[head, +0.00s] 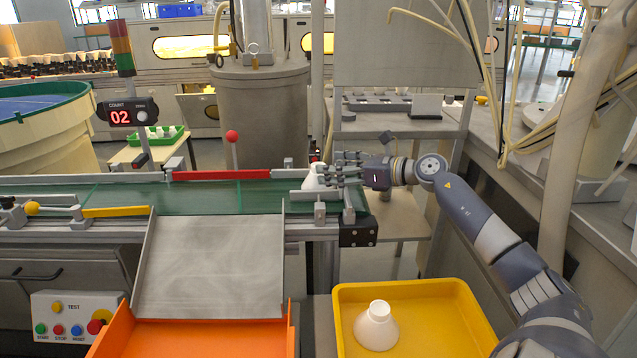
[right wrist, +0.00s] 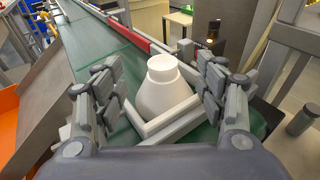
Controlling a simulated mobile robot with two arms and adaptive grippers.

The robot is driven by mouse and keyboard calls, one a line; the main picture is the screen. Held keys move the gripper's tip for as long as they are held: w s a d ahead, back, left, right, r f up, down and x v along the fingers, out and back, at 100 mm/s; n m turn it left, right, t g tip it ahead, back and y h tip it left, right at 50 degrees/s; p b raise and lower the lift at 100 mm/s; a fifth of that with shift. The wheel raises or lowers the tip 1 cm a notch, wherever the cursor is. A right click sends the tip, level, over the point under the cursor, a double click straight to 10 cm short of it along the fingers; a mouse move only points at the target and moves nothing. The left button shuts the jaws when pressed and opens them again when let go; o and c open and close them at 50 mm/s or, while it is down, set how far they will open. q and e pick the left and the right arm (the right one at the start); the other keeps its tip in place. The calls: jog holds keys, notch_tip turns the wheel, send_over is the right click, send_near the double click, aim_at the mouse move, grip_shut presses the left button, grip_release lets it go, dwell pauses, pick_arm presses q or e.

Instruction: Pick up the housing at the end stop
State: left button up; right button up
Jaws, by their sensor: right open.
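A white cone-shaped housing (head: 313,177) stands upright on the green conveyor belt (head: 222,197) at its right end. In the right wrist view the housing (right wrist: 163,88) sits against the V-shaped grey end stop (right wrist: 165,128), narrow neck up. My right gripper (head: 345,171) reaches in from the right at the belt's end. In the right wrist view its fingers (right wrist: 160,95) are open, one on each side of the housing, with gaps visible beside it. Its lower part is partly hidden by the stop. My left gripper is in neither view.
A yellow tray (head: 460,318) at the front right holds another white housing (head: 377,326). A grey chute (head: 210,265) leads to an orange bin (head: 290,335). A red bar (head: 222,175) borders the belt. A counter (head: 131,112) reads 02.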

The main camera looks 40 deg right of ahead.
jog(key=shift+x, duration=2.05)
jog(key=shift+w+f, duration=0.15)
jog(key=shift+w, duration=0.45)
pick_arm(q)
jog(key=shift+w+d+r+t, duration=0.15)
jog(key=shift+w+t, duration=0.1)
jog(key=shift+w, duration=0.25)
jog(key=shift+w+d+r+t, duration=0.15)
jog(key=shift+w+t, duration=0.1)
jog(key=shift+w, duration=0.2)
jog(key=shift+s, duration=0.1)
pick_arm(e)
jog(key=c, duration=1.3)
jog(key=shift+o, duration=0.2)
